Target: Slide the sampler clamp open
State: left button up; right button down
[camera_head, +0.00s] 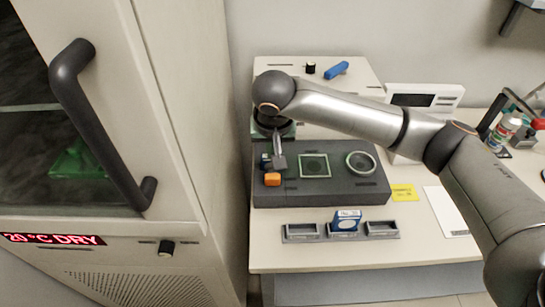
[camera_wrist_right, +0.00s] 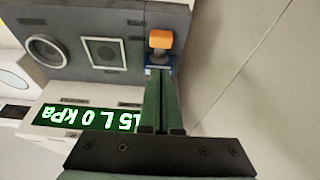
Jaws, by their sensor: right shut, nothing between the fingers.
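An orange block (camera_head: 272,179), which looks like the sampler clamp's handle, sits at the left front of a dark grey panel (camera_head: 340,192). It also shows in the right wrist view (camera_wrist_right: 160,39), with a small blue part (camera_wrist_right: 157,60) beside it. My right gripper (camera_head: 279,164) reaches down over the left side of the panel, just behind the orange block. In the right wrist view its fingers (camera_wrist_right: 160,74) are together, with their tips close to the blue part and short of the orange block. I cannot tell whether they touch the blue part. My left gripper is not in view.
The panel carries a square window (camera_head: 314,166) and a round ring (camera_head: 360,163). A green pressure display (camera_wrist_right: 85,117) is beside the fingers. Small trays, one with a blue-and-white box (camera_head: 346,220), stand in front. A tall cabinet (camera_head: 180,90) is close on the left.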

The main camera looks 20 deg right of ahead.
aim_at(272, 171)
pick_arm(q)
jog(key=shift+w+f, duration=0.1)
pick_arm(e)
jog(key=x, duration=0.9)
